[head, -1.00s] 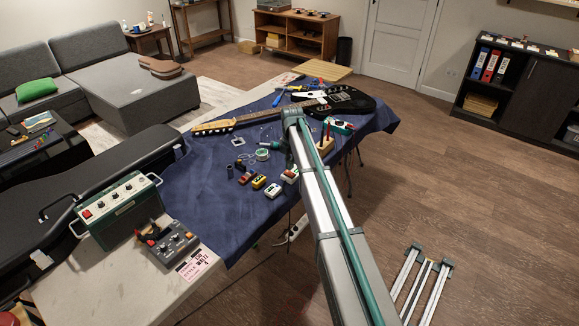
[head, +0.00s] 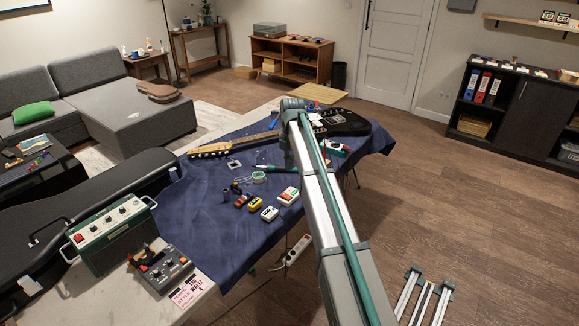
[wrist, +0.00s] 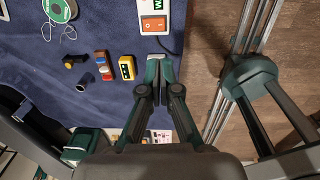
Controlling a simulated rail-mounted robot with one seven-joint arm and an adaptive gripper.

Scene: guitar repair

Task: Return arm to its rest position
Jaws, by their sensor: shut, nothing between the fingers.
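My arm stretches from the lower right over the workbench in the head view. Its grey elbow (head: 292,104) stands in front of the guitar. My gripper (wrist: 157,72) shows in the wrist view with its two dark fingers together and nothing between them. It is over the blue cloth (wrist: 35,105), and its fingertips overlap the image of a white-and-green pedal. I cannot tell the height of the gap. The gripper is not clearly visible in the head view, where the arm covers part of the bench.
A dark guitar (head: 340,122), several small pedals (head: 269,213) and a wire spool (head: 258,177) lie on the blue cloth. A green amplifier box (head: 112,228) and a grey unit (head: 162,268) stand nearer. A power strip (head: 291,255) is beside the bench. Wooden floor (head: 470,200) is open to the right.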

